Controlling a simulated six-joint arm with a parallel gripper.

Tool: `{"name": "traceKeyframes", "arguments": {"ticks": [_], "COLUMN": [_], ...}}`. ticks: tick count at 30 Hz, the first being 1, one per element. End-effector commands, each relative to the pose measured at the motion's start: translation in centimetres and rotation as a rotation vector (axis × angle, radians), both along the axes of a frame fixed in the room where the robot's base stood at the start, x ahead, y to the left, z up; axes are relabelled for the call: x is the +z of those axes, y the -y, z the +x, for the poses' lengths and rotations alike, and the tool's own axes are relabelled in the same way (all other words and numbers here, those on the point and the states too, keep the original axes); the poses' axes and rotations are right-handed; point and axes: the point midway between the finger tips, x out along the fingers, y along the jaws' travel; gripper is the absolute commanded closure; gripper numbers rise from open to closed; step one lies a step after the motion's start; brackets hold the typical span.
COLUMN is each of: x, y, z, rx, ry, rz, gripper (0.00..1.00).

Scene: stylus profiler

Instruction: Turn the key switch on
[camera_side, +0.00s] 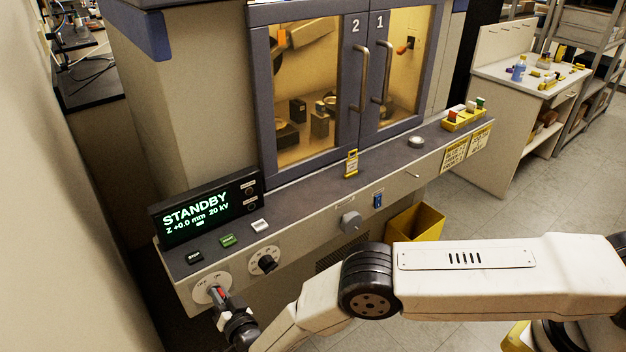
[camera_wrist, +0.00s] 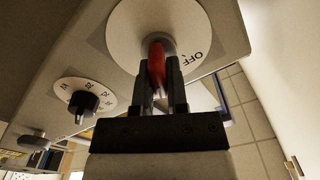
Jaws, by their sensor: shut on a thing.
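The key switch has a round white dial plate (camera_side: 201,290) low on the left end of the console's front panel. It fills the top of the wrist view (camera_wrist: 125,30), with the word OFF readable to the right of the key. A red key (camera_wrist: 156,58) stands out from the plate's centre. My gripper (camera_side: 219,299) is in front of the plate, its two dark fingers shut on the red key, one on each side (camera_wrist: 160,78). The fingers and the gripper body hide part of the key and plate, and I cannot tell which mark the key points at.
A black rotary knob (camera_side: 266,263) with a numbered dial sits to the right. Push buttons (camera_side: 228,240) and a STANDBY display (camera_side: 205,212) are above. A grey knob (camera_side: 350,222) and a yellow bin (camera_side: 418,222) are farther right. A cabinet with two glass doors stands behind.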

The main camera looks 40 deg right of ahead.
Motion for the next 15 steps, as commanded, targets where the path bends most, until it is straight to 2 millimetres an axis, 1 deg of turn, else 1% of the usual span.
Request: {"name": "traceKeyframes", "arguments": {"ticks": [2,3,5,6,15], "x": [-0.04,-0.04,-0.04,-0.03,-0.01], "y": [0.01,0.01,0.01,0.02,0.0], "z": [0.02,0.02,0.02,0.02,-0.02], "rx": [0.0,0.0,0.0,0.0,0.001], "ry": [-0.002,-0.002,-0.002,-0.001,-0.001], "rz": [0.001,0.001,0.0,0.0,-0.001], "gripper": [1.0,0.7,0.51,0.47,0.47]}}
